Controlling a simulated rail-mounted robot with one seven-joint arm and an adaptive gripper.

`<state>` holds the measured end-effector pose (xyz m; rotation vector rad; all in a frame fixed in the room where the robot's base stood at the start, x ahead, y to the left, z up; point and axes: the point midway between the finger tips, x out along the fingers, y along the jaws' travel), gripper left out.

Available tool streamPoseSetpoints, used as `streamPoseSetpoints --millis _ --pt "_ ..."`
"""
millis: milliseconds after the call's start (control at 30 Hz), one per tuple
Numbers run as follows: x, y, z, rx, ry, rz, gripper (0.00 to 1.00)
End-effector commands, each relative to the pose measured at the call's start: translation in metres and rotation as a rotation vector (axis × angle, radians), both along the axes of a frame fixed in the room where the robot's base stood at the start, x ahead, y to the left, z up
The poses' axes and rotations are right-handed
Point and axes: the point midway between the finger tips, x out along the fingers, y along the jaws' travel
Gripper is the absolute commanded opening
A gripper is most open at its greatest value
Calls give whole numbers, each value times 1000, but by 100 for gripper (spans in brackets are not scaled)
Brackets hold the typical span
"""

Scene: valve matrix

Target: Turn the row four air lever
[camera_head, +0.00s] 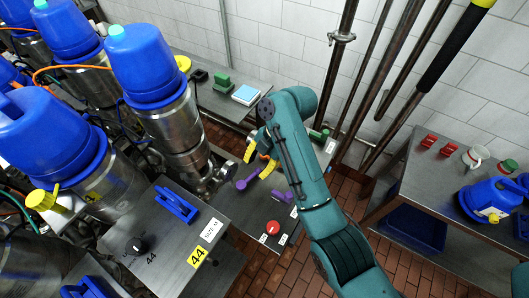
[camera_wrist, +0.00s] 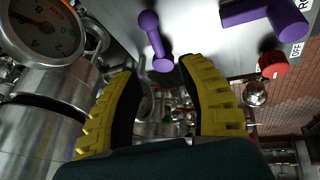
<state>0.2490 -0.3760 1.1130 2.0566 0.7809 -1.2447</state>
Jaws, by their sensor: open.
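A purple handle with rounded ends (camera_head: 246,182) is on the grey panel beside the steel valve fittings. It also shows at the top of the wrist view (camera_wrist: 153,38), its near end just beyond my fingertips. A second purple lever (camera_head: 283,197) is on the panel to its right; it is at the top right of the wrist view (camera_wrist: 268,15). I cannot read which one is the row four air lever. My gripper (camera_head: 257,167) has yellow ribbed fingers spread apart. It is open and empty in the wrist view (camera_wrist: 158,69). My arm hides part of the panel.
A red knob (camera_head: 273,228) with white labels is near the panel's front edge. A round gauge (camera_wrist: 45,30) and steel cylinder are close on the left of the wrist view. A blue lever (camera_head: 176,204) is on the left panel. A side table (camera_head: 430,215) stands at right.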

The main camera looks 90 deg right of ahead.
Motion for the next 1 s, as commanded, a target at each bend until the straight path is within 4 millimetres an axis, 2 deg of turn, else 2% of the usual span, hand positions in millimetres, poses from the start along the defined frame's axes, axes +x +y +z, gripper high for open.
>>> streamPoseSetpoints --millis 100,300,700,733,867,933,1000 --pt "-8 -4 19 -1 -1 -2 41" --pt "-17 -8 41 0 0 -1 41" --pt "-21 -9 49 -1 1 0 41" --pt "-21 -9 49 0 1 -1 39" --pt "-21 -9 49 37 17 -89 14" --pt "-19 -11 49 90 37 -232 0" --pt "-18 -15 49 161 62 -435 0"
